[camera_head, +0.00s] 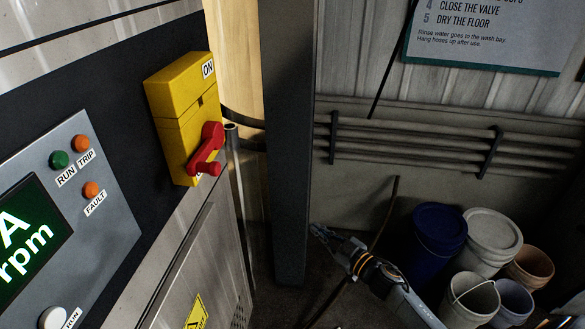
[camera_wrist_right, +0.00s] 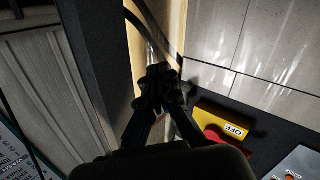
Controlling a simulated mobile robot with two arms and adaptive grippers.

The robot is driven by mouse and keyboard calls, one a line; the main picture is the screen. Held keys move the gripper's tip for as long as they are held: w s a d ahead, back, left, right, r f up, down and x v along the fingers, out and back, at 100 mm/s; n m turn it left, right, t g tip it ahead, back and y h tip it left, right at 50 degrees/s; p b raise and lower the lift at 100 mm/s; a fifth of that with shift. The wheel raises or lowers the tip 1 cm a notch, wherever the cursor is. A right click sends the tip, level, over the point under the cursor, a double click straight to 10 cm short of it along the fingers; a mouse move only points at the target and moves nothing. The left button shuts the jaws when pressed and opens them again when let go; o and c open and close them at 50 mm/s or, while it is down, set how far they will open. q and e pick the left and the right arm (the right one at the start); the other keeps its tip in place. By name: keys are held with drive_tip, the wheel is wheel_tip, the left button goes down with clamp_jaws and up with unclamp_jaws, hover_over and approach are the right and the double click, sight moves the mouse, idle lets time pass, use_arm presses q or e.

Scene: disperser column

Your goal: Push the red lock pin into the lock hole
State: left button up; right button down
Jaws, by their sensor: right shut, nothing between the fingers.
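A yellow switch box (camera_head: 172,92) is on the dark cabinet front in the head view, with an ON label at its top. Its red handle (camera_head: 211,137) slants down and left. A small red knob, which looks like the red lock pin (camera_head: 213,168), sticks out to the right at the handle's lower end. I cannot make out the lock hole. In the right wrist view the box (camera_wrist_right: 224,118) shows an OFF label beside red parts partly hidden by my gripper body. My right gripper (camera_head: 316,229) is shut and empty, below and right of the box, apart from it; its fingers (camera_wrist_right: 158,72) also show in the wrist view.
A dark upright post (camera_head: 287,140) stands right of the switch box. A grey panel (camera_head: 100,225) with lamps and a display is at left. Several buckets, one of them blue (camera_head: 440,232), stand on the floor at right. Pipes (camera_head: 410,140) run along the back wall.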

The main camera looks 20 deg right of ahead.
drive_tip(key=s+a+r+n+g+y, duration=0.1)
drive_tip(key=a+r+n+y, duration=0.25)
drive_tip(key=r, duration=0.65)
drive_tip(key=a+r+n+y, duration=0.2)
drive_tip(key=r+n+y, duration=0.25)
drive_tip(key=r, duration=0.65)
drive_tip(key=s+a+r+n+g+y, duration=0.2)
drive_tip(key=s+a+r+n+g, duration=0.5)
drive_tip(key=r, duration=0.3)
drive_tip(key=shift+t, duration=0.6)
drive_tip(key=shift+p+x, duration=0.85)
drive_tip(key=shift+x, duration=1.85)
drive_tip(key=shift+p+x, duration=1.55)
drive_tip(key=shift+x, duration=0.6)
drive_tip(key=shift+w+p, duration=0.15)
drive_tip(key=shift+p, duration=0.2)
